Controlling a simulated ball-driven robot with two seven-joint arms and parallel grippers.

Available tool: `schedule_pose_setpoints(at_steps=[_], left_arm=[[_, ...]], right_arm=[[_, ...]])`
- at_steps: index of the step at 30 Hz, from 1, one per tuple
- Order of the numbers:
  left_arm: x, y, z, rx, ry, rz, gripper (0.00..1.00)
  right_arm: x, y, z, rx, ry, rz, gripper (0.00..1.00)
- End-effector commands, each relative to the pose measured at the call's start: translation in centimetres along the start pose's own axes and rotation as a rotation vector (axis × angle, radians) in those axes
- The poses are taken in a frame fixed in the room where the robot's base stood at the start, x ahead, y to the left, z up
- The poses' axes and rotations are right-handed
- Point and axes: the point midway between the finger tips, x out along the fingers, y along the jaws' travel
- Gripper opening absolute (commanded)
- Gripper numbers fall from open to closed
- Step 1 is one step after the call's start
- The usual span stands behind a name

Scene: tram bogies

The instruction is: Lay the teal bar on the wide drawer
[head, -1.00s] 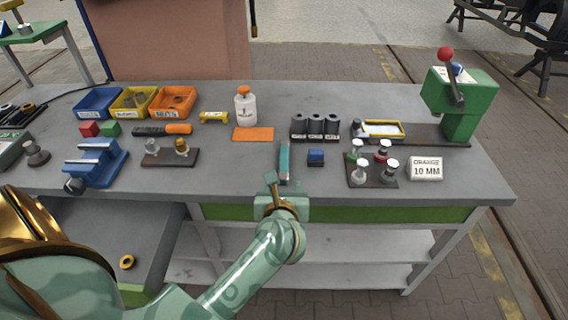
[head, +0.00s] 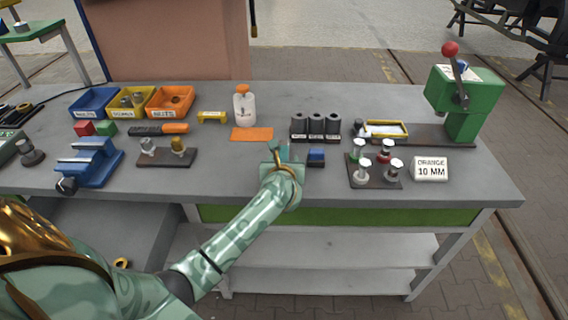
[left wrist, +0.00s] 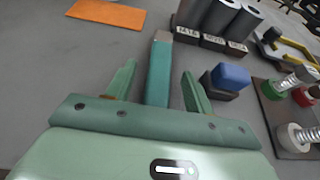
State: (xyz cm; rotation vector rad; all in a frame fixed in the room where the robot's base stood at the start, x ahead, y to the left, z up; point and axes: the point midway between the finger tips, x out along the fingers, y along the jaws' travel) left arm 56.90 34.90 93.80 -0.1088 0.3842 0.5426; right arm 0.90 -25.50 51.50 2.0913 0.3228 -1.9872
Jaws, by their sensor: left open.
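The teal bar (left wrist: 160,68) lies on the grey bench top, standing lengthwise between the two fingers of my left gripper (left wrist: 159,88) in the left wrist view. The fingers are apart, with gaps on both sides of the bar. In the head view my left gripper (head: 283,158) covers most of the bar. A long green drawer front (head: 400,216) is shut under the bench's right part. My right gripper is not in view.
A blue block (head: 316,155) sits close right of the gripper. Dark cylinders (head: 315,126) and an orange plate (head: 252,134) lie behind it. A rack of knobbed pieces (head: 375,170) is further right. A blue vise (head: 90,163) stands left. The bench front between is clear.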

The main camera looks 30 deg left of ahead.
Motion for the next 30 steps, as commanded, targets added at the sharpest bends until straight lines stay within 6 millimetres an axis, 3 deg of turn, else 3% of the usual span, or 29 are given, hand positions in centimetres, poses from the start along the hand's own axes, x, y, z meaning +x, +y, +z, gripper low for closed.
schedule_pose_setpoints(at_steps=[6, 8, 12, 23, 30], left_arm=[[0.1, 0.0, 0.1, 0.0, 0.0, 0.0, 0.53], [0.1, 0.0, 0.1, 0.0, 0.0, 0.0, 0.39], [0.1, 0.0, 0.0, 0.0, 0.0, 0.0, 0.0], [-0.1, 0.0, 0.5, 0.0, -0.002, -0.001, 0.0], [-1.7, -0.1, 3.6, -0.003, -0.003, -0.003, 0.0]], right_arm=[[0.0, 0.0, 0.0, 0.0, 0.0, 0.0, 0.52], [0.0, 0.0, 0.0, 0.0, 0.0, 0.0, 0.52], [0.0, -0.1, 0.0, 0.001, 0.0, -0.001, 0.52], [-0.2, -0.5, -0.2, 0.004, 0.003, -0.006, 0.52], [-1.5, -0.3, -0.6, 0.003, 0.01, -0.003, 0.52]])
